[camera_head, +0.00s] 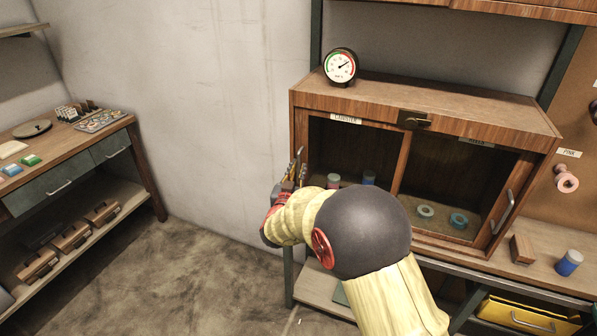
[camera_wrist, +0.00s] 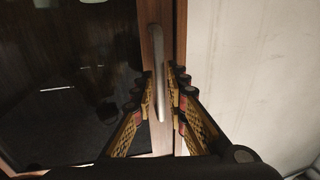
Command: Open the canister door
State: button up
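The cabinet's left compartment carries a label (camera_head: 346,118) that seems to read "canister". Its dark glass door (camera_wrist: 70,70) looks shut, with a wooden frame at its edge. The door's upright metal handle (camera_wrist: 158,62) is on that frame. My gripper (camera_wrist: 161,85) is open, with one finger on each side of the handle. I cannot tell whether either finger touches it. In the head view my gripper (camera_head: 297,168) is at the left edge of the cabinet, and my arm hides the lower part of the left door.
The right compartment's door has a handle (camera_head: 501,212), with two rings (camera_head: 458,220) behind it. A gauge (camera_head: 341,66) stands on the cabinet top. A blue cylinder (camera_head: 569,262) and a wooden block (camera_head: 522,249) are on the bench at right. A bare wall is left of the cabinet.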

jog(key=shift+w, duration=0.45)
jog(key=shift+d, duration=0.1)
jog(key=shift+c, duration=0.3)
grip_shut()
